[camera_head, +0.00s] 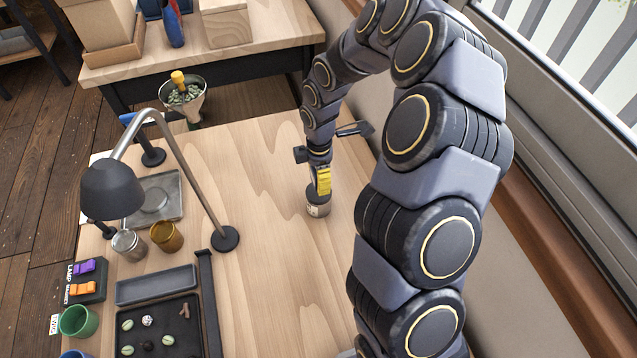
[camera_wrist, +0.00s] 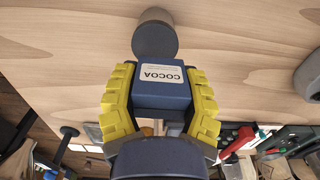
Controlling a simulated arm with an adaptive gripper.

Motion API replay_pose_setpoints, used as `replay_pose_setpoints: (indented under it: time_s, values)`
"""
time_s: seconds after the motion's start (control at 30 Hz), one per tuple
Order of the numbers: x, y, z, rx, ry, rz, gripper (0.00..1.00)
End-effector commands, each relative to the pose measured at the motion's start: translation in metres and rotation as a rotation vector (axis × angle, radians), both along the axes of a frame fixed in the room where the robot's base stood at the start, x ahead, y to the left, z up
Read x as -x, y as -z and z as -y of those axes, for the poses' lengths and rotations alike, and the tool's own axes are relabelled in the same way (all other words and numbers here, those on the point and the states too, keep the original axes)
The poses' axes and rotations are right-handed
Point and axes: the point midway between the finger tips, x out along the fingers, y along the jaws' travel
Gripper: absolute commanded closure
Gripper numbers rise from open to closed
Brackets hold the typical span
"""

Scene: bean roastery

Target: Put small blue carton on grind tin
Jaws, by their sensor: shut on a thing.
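My gripper (camera_head: 322,182) is shut on the small blue carton, its yellow fingers on either side of it. In the wrist view the carton (camera_wrist: 160,93) shows a white COCOA label, upside down, between the fingers (camera_wrist: 160,100). The grind tin (camera_head: 318,207), a short dark cylinder with a pale label, stands upright on the table just below my gripper. In the wrist view the tin (camera_wrist: 155,38) shows just beyond the carton, partly covered by it. I cannot tell whether carton and tin touch. In the head view the fingers largely hide the carton.
A lamp (camera_head: 112,190) with its round base (camera_head: 225,238), a metal cup (camera_head: 128,245), an amber cup (camera_head: 166,237), a grey tray (camera_head: 156,285) and a black tray (camera_head: 127,345) are on the left. The wood around the tin is clear. A window ledge runs along the right.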

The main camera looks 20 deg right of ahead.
Motion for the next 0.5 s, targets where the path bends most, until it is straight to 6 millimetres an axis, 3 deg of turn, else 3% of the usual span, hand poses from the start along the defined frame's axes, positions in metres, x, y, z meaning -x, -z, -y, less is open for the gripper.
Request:
replay_pose_setpoints:
  time_s: [0.17, 0.33, 0.5]
  values:
    - [-0.007, 0.011, 0.001, 0.003, 0.000, -0.001, 0.87]
    - [-0.006, 0.036, 0.001, 0.002, -0.001, -0.003, 0.87]
    - [-0.006, 0.038, 0.001, 0.002, 0.000, 0.001, 0.87]
